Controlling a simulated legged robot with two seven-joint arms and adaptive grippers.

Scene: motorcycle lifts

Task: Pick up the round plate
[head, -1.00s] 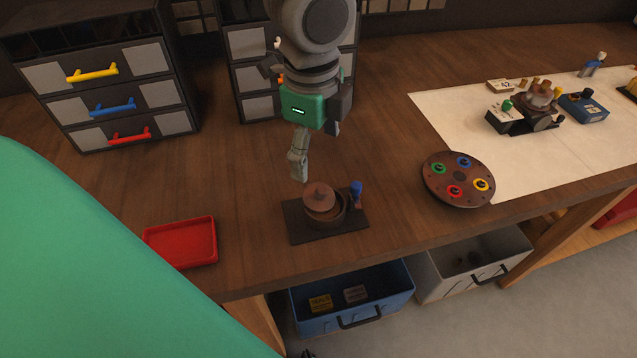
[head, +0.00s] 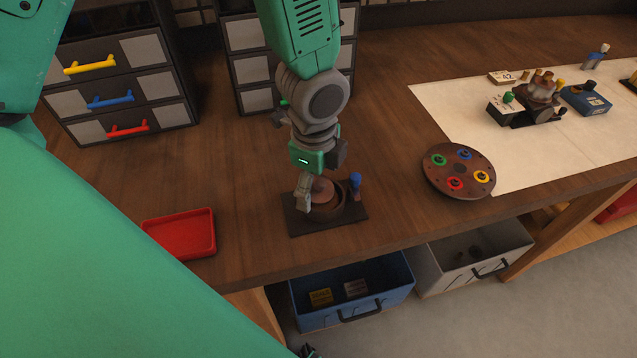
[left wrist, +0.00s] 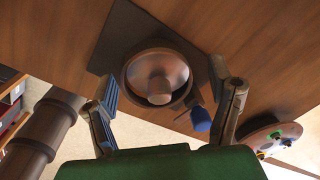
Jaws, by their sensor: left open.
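A brown round plate with a raised knob (head: 322,190) sits at a round brown holder (head: 328,213) on a dark square base (head: 300,228). The left wrist view shows the round plate (left wrist: 172,68) from above, with its knob in the centre. My left gripper (head: 318,197) is open and low over it, and one finger hides part of its left side. In the left wrist view the fingers of the left gripper (left wrist: 163,80) are spread on either side of the knob. I cannot tell whether they touch the plate. My right gripper is not in view.
A brown disc with coloured rings (head: 458,171) lies farther right. A red tray (head: 180,234) is at left. Drawer units (head: 115,85) stand behind. Bins (head: 352,290) sit below the table's front edge.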

